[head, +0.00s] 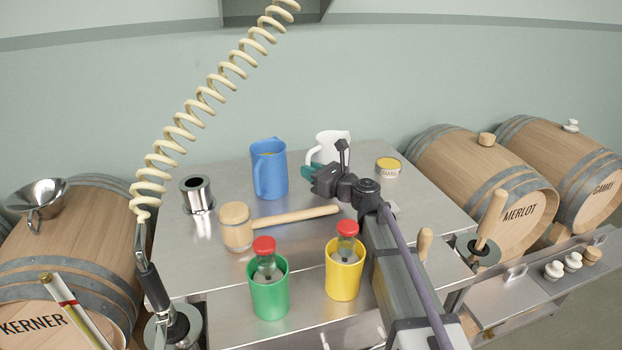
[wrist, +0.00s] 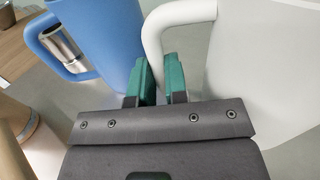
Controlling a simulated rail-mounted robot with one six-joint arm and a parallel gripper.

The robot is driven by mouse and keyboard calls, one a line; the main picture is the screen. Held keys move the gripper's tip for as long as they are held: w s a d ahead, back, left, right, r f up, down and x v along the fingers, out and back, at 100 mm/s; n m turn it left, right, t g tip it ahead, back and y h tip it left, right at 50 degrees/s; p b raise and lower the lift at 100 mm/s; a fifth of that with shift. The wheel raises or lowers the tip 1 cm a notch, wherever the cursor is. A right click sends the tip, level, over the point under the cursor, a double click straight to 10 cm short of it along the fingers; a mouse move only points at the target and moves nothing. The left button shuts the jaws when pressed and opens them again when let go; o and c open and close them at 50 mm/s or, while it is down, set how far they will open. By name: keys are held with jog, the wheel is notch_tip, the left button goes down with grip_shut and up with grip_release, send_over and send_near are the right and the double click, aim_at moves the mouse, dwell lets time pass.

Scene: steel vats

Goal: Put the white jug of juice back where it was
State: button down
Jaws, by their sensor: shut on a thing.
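The white jug (head: 333,142) is upright at the back of the steel table, right of the blue jug, with its lower part hidden behind my gripper (head: 309,171). In the wrist view the white jug (wrist: 265,70) fills the right side. My gripper's green fingertips (wrist: 160,76) are shut on its handle, which comes down between them. I cannot tell whether the jug's base touches the table. Its contents are not visible.
The blue jug (head: 269,170) stands close on the left. A wooden mallet (head: 236,227), a green cup (head: 270,290) and a yellow cup (head: 344,272) holding red-capped bottles are in front. A yellow-topped tin (head: 388,168) stands to the right. A steel cylinder (head: 197,193) stands at the left.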

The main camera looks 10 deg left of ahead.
jog(key=shift+f, duration=0.1)
jog(key=c, duration=1.1)
grip_release()
jog(key=shift+c, duration=0.2)
jog(key=shift+r, duration=0.25)
jog(key=v, duration=0.4)
jog(key=shift+d, duration=0.1)
jog(key=s+d+r+n+g+h+p, duration=0.2)
jog(key=s+r+n+g+p, duration=0.45)
jog(key=n+p, duration=0.65)
jog(key=s+d+r+n+g+h+p, duration=0.1)
jog(key=s+d+r+n+h+p, duration=0.1)
jog(key=s+d+n+h+p, duration=0.3)
jog(key=s+d+r+n+g+h+p, duration=0.2)
jog(key=s+d+n+h+p, duration=0.4)
jog(key=s+d+p, duration=0.5)
jog(key=s+d+r+h, duration=0.1)
jog(key=s+d+h, duration=0.1)
jog(key=d, duration=0.5)
jog(key=shift+s+r+n, duration=0.3)
jog(key=shift+s+r, duration=0.05)
jog(key=shift+s, duration=0.3)
